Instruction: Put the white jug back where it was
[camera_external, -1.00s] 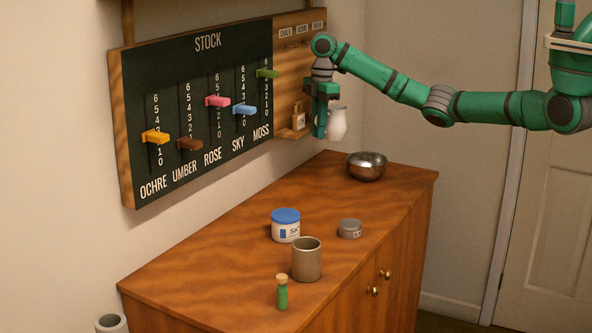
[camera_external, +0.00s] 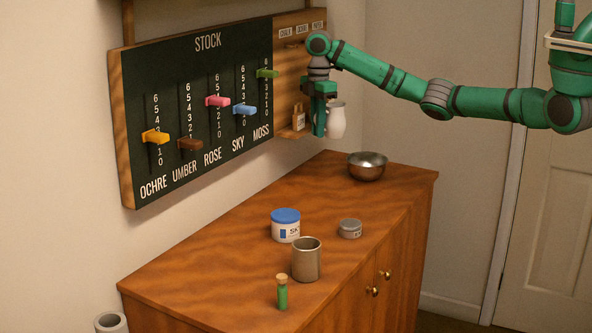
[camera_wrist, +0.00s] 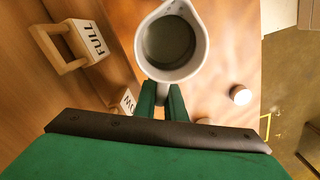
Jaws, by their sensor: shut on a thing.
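The white jug (camera_external: 336,120) is in the air in the external view, in front of the small shelf on the board's right part and above the cabinet's far end. In the wrist view the jug (camera_wrist: 172,42) shows from above, with its open mouth and grey inside. My gripper (camera_external: 322,117) is shut on the jug and holds it about upright. In the wrist view my green fingers (camera_wrist: 162,98) meet the jug's near side. The small shelf (camera_external: 292,134) is left of the gripper, partly hidden by it.
A wooden tag marked FULL (camera_wrist: 84,42) and another tag (camera_wrist: 128,100) are close left of the jug. The stock board (camera_external: 200,110) with coloured sliders is on the wall. A metal bowl (camera_external: 367,167), blue-lidded tub (camera_external: 286,226), grey tin (camera_external: 350,229), cup (camera_external: 306,260) and green vial (camera_external: 282,294) stand on the cabinet.

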